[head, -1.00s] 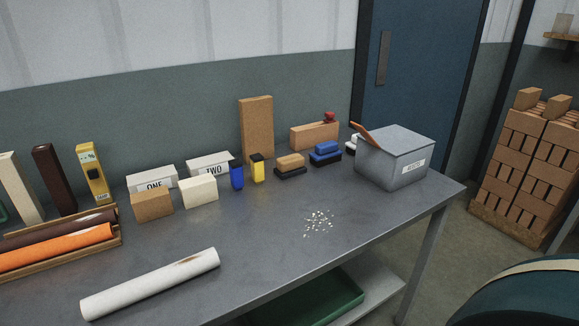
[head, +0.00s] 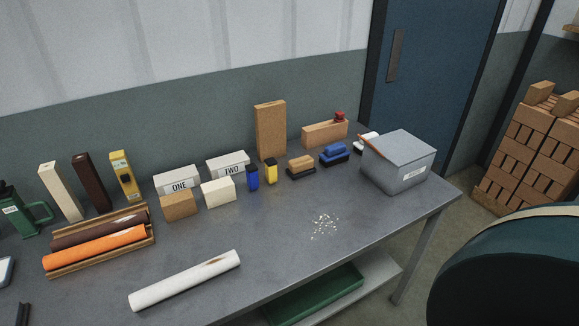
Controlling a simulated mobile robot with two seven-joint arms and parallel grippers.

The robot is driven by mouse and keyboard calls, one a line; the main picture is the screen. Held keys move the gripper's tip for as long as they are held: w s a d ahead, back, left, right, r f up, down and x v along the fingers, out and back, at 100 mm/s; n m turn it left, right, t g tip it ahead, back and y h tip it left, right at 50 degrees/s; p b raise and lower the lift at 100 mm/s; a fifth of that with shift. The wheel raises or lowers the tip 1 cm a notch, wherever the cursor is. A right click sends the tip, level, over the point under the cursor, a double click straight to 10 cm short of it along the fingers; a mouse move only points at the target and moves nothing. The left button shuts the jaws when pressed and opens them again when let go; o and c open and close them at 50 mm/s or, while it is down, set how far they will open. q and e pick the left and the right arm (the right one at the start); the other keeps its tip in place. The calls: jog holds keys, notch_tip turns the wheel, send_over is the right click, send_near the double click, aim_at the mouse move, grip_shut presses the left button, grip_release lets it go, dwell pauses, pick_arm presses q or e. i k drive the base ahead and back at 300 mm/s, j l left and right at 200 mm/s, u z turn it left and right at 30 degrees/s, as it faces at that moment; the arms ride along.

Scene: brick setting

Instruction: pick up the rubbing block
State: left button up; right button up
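Small block-shaped tools stand on the grey bench near its back right. One has a tan top on a dark base (head: 300,167), and one has a blue top on a dark base (head: 335,154). A white one (head: 366,142) is partly hidden behind the grey lidded box. I cannot tell for sure which of these is the rubbing block. Neither of my grippers is in view.
The grey box (head: 398,163) stands at the bench's right end. White crumbs (head: 324,227) and a white roll (head: 185,280) lie in front. A wooden tray (head: 100,258) holds brown and orange rolls. A dark green rounded thing (head: 510,270) fills the lower right.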

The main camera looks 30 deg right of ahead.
aim_at(299, 168)
jog(key=l+u, duration=0.1)
jog(key=u, duration=1.35)
jog(key=k+l+u, duration=0.1)
jog(key=k+l, duration=0.5)
jog(key=l, duration=0.2)
jog(key=u, duration=0.05)
